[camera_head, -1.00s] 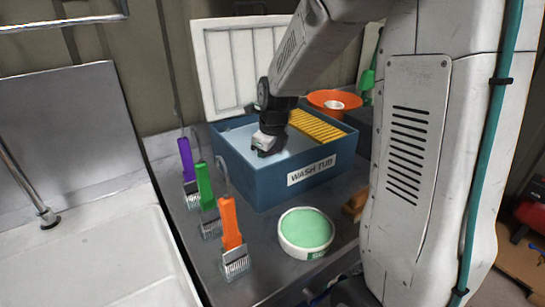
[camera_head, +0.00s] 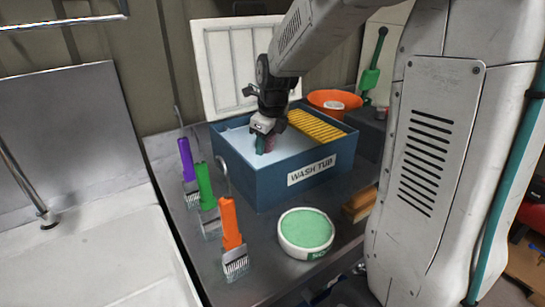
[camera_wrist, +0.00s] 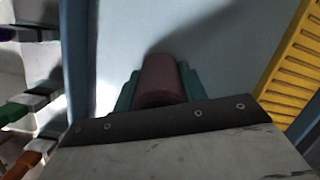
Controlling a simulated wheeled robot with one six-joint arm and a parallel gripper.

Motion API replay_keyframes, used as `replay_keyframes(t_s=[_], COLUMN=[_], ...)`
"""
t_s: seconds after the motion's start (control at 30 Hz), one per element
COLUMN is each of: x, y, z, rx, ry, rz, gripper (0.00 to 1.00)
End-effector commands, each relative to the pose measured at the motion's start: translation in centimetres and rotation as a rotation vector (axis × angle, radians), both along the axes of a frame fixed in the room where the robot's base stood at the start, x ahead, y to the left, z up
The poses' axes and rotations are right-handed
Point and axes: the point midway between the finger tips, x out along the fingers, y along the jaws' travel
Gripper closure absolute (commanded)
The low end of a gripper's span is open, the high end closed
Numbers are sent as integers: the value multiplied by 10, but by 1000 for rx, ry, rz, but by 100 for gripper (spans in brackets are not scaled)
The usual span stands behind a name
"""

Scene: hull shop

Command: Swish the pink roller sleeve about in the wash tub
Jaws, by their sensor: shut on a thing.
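The blue wash tub (camera_head: 255,182) stands on the grey bench with a "WASH TUB" label on its front, pale liquid inside and a yellow ribbed rack at its right side. My gripper (camera_head: 264,146) points down over the left part of the tub, its fingertips near the liquid's level. It is shut on the pink roller sleeve (camera_head: 270,144), which shows between its green fingers. In the wrist view the sleeve (camera_wrist: 162,80) looks dark pink between the fingers, with the pale liquid beyond it. I cannot tell whether its lower end touches the liquid.
The yellow ribbed rack (camera_head: 316,126) covers the tub's right side. A white lid (camera_head: 235,60) leans behind. Purple, green and orange-handled combs (camera_head: 231,225) stand at left. A round green-topped tub (camera_head: 305,230) is in front. An orange bowl (camera_head: 335,98) is behind right. A sink (camera_head: 90,255) is left.

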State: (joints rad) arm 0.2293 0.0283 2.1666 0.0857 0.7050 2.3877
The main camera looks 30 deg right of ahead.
Motion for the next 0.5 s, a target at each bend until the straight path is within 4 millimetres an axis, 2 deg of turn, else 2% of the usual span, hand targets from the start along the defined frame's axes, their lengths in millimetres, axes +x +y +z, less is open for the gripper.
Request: replay_keyframes(t_s=[0.5], x=[0], y=[0], z=[43], rx=[-1], ry=[-3], rz=[1], gripper=[80])
